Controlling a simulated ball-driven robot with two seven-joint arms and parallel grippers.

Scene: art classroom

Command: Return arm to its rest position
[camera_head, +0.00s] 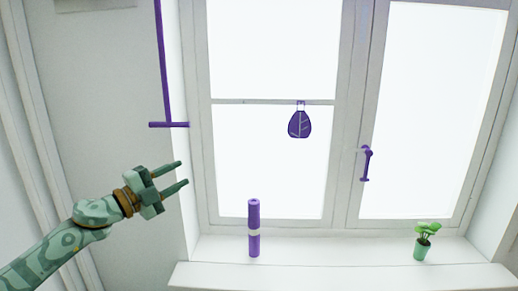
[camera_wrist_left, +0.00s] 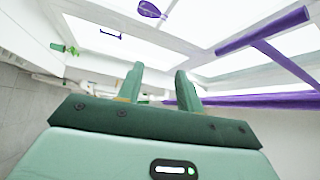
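My left gripper (camera_head: 184,173) reaches in from the lower left of the head view, in front of the wall left of the window. Its two green fingers are apart with nothing between them. The left wrist view also shows the open, empty fingers (camera_wrist_left: 158,82). My right gripper is in neither view.
A purple roll (camera_head: 253,230) stands on the white windowsill (camera_head: 330,275), right of my left gripper. A potted plant (camera_head: 423,241) stands at the sill's right. A purple T-shaped bar (camera_head: 165,80) hangs above the gripper. A purple leaf ornament (camera_head: 299,124) hangs at the window, left of a purple handle (camera_head: 366,164).

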